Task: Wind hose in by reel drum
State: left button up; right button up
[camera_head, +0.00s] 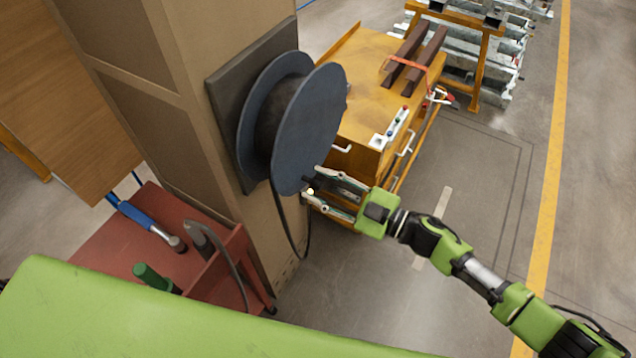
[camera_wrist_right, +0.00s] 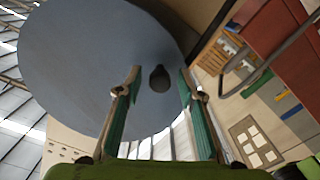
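The reel drum (camera_head: 310,128) has blue-grey discs and is mounted on a dark plate on the side of a cardboard-brown pillar. The black hose (camera_head: 289,226) hangs from the drum's underside in a loop beside the pillar. My right gripper (camera_head: 312,184) is at the lower right rim of the front disc, with its fingers apart. In the right wrist view a dark round knob (camera_wrist_right: 160,78) on the disc face shows between the two open fingertips; I cannot tell whether they touch it. My left gripper is not in view.
A yellow cart (camera_head: 372,85) with dark bars stands right behind the reel. A red tool cart (camera_head: 95,240) with a hammer (camera_head: 150,222) and a green-handled tool (camera_head: 150,275) is at lower left. Metal racks (camera_head: 470,50) stand behind. The floor (camera_head: 480,190) at right is clear.

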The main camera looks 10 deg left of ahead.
jog(key=v, duration=1.1)
jog(key=shift+d+f, duration=0.1)
jog(key=w+d+f+m+t+h+b, duration=0.25)
jog(key=d+f+m+h, duration=0.2)
jog(key=f, duration=0.55)
jog(key=w+d+f+m+t+h+b, duration=0.1)
jog(key=w+d+f+m+t+h, duration=0.3)
jog(key=f, duration=0.5)
jog(key=s+d+f+m+g+h+b, duration=0.1)
jog(key=s+d+f+m+h, duration=0.2)
jog(key=f, duration=0.5)
jog(key=s+d+f+m+g+h+b, duration=0.1)
jog(key=s+d+f+h, duration=0.15)
jog(key=d+f, duration=0.45)
jog(key=s+d+f+m+g+h+b, duration=0.1)
jog(key=s+d+f+m+g, duration=0.1)
jog(key=s+f, duration=0.75)
jog(key=s+d+f+m+g+h, duration=0.1)
jog(key=s+d+f+m+g, duration=0.15)
jog(key=s+f, duration=0.7)
jog(key=s+f+g, duration=0.2)
jog(key=s, duration=0.8)
jog(key=s+f+m+g+h+b, duration=0.1)
jog(key=s+f+g, duration=0.1)
jog(key=s, duration=0.8)
jog(key=shift+s+a+f+g, duration=0.2)
jog(key=shift+s+a+g, duration=0.15)
jog(key=shift+a, duration=0.1)
